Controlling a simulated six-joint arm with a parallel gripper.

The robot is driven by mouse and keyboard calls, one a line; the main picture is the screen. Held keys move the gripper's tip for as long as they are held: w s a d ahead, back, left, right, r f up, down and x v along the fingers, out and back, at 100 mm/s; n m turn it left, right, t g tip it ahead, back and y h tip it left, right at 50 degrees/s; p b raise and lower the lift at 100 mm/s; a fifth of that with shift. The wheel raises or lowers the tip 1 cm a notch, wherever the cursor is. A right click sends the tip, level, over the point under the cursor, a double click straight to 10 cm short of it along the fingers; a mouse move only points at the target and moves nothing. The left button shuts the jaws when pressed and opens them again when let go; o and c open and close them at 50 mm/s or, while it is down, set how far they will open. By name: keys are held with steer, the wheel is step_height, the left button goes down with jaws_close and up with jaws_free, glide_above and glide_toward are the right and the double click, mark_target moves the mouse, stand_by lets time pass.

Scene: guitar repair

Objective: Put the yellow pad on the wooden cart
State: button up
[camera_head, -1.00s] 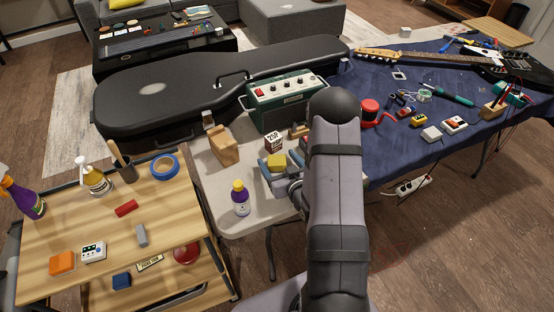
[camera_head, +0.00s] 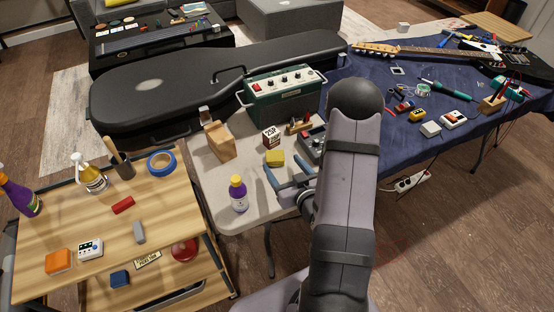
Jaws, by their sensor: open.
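The yellow pad (camera_head: 275,158) lies on the pale tabletop, near a small printed box. My gripper (camera_head: 282,168) is open, with its blue-grey fingers just in front of the pad and slightly to its right. The pad does not appear to be held; whether a finger touches it I cannot tell. My arm hides part of the table to the right. The wooden cart (camera_head: 75,232) stands at the left, with several things on its top and a lower shelf.
A purple bottle (camera_head: 239,194) stands between the pad and the cart. A wooden block (camera_head: 219,141), the printed box (camera_head: 271,138), a grey pedal (camera_head: 311,145) and a green amplifier (camera_head: 283,95) surround the pad. The cart top has bare wood between a red block (camera_head: 123,205) and the orange block (camera_head: 59,262).

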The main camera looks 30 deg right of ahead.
mark_target(275, 156)
steer(key=shift+w+a, duration=0.1)
steer(key=shift+w+a+m+g+h+p, duration=0.55)
steer(key=shift+m+h+p, duration=0.25)
steer(key=shift+p, duration=0.45)
steer(key=shift+a+f+m+h+p, duration=0.1)
steer(key=shift+a+m+h+p, duration=0.25)
steer(key=shift+m+h+p, duration=0.25)
steer(key=shift+s+a+m+g+h+p, duration=0.2)
steer(key=shift+s+m+g+h+p, duration=0.15)
steer(key=shift+g+h+p, duration=0.2)
steer(key=shift+w, duration=0.1)
steer(key=shift+d+r+p+x, duration=0.15)
steer(key=shift+p+x, duration=0.4)
steer(key=shift+x, duration=0.95)
steer(key=shift+d+r+p+x, duration=0.15)
steer(key=shift+p+x, duration=0.35)
steer(key=shift+x, duration=1.05)
steer(key=shift+w+d+f, duration=0.1)
steer(key=shift+w+f, duration=0.15)
steer(key=shift+w, duration=0.35)
